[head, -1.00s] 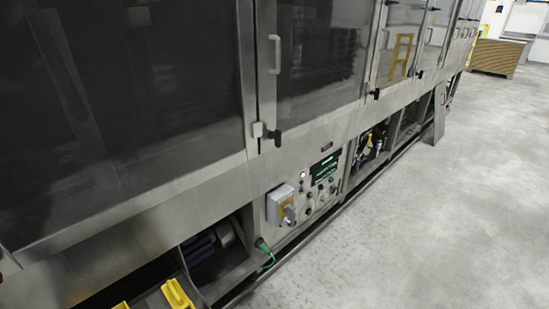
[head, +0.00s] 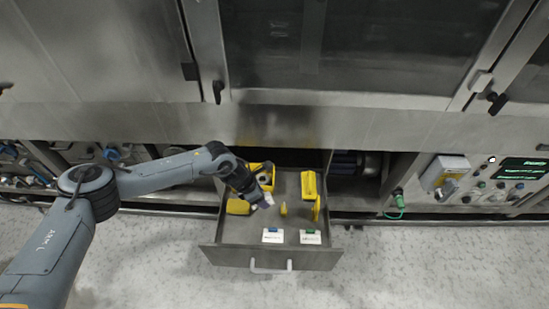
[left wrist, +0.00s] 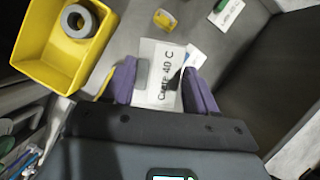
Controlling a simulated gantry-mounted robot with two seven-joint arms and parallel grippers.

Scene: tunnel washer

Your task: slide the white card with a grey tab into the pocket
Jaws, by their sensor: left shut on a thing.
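In the left wrist view, a white card (left wrist: 163,68) printed "Cycle 40 C" lies between the purple fingertips of my left gripper (left wrist: 161,88), which is shut on it. I cannot make out the pocket in either view. My right gripper is not in view.
A white card with a blue tab (head: 272,236) and one with a green tab (head: 310,237) are at the drawer's front.

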